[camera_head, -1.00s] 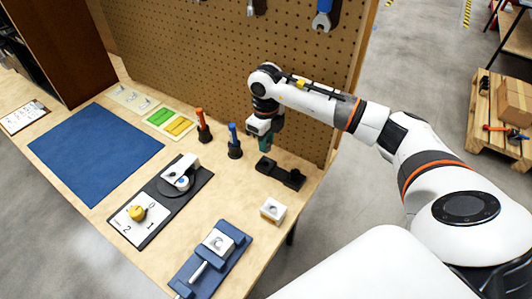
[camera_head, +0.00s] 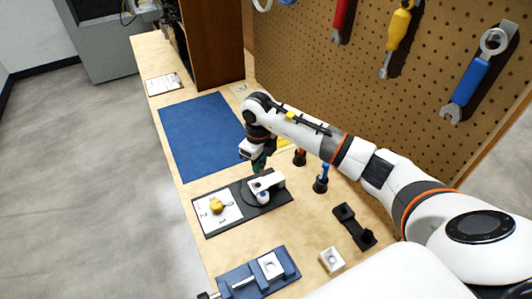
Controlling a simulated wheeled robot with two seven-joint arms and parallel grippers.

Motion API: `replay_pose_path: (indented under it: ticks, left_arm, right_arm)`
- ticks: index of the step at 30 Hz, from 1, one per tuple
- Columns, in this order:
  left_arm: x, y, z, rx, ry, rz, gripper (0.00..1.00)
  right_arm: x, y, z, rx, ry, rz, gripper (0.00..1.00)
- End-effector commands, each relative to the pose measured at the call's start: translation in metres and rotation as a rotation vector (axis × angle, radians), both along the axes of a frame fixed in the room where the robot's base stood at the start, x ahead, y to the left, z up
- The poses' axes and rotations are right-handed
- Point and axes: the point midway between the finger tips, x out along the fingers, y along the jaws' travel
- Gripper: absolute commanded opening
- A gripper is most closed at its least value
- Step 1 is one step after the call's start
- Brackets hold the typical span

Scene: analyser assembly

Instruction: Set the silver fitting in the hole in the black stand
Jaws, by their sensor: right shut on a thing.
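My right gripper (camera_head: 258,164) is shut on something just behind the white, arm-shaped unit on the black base. What it holds is too small and too hidden to make out, so I cannot confirm that it is the silver fitting. A black stand (camera_head: 354,228), a low oblong piece with raised ends, lies on the table to the right, apart from the gripper. Its hole cannot be made out clearly. My left gripper is not in view.
The white unit (camera_head: 266,187) stands on a black base beside a yellow knob (camera_head: 216,206). Blue (camera_head: 321,180) and red (camera_head: 299,157) upright tools stand right of the gripper. A pale block (camera_head: 332,260) and a blue vise (camera_head: 288,258) are nearer. The blue mat (camera_head: 200,130) is clear.

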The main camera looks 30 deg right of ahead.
Motion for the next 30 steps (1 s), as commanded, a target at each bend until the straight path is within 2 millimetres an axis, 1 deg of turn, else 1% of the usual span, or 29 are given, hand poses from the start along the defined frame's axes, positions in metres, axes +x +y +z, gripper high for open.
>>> replay_pose_path:
  ticks: [2,8,12,19,23,30]
  left_arm:
    - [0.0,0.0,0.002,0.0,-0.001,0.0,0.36]
    - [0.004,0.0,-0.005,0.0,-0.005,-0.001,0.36]
    - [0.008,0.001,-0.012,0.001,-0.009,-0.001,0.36]
    - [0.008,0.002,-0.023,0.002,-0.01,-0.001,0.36]
    - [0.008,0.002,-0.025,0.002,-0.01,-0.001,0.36]
    - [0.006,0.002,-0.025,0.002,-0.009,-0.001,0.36]
  right_arm:
    - [0.0,0.001,0.0,0.0,0.0,0.001,0.03]
    - [0.0,0.002,-0.01,0.0,0.001,0.002,0.03]
    - [0.0,0.002,-0.021,0.0,0.001,0.002,0.03]
    - [0.0,0.002,-0.037,0.0,-0.001,0.001,0.03]
    - [0.0,0.002,-0.041,0.0,-0.001,0.002,0.03]
    - [0.0,0.002,-0.041,0.0,0.0,0.002,0.03]
